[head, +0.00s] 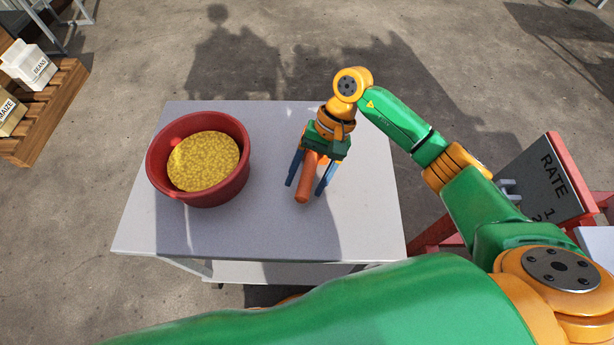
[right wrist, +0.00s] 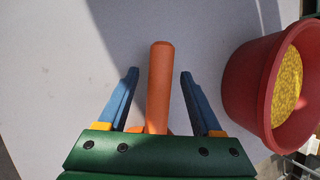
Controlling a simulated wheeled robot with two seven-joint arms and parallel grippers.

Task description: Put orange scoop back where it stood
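The orange scoop (head: 303,194) is at the right part of the grey table (head: 250,235). Its round handle also shows in the right wrist view (right wrist: 159,85); its other end is hidden behind my right gripper. I cannot tell whether it rests on the table. My right gripper (head: 304,188) has its two blue fingers spread, one on each side of the handle. In the right wrist view the fingers (right wrist: 159,73) show a clear gap to the handle on both sides. My left gripper is not in view.
A red tub (head: 213,193) of yellow grain (head: 203,160) stands on the table's left part. Free tabletop lies between it and the scoop. A grey sign (head: 545,180) on a red frame stands right of the table. A wooden pallet with bags (head: 30,65) is at far left.

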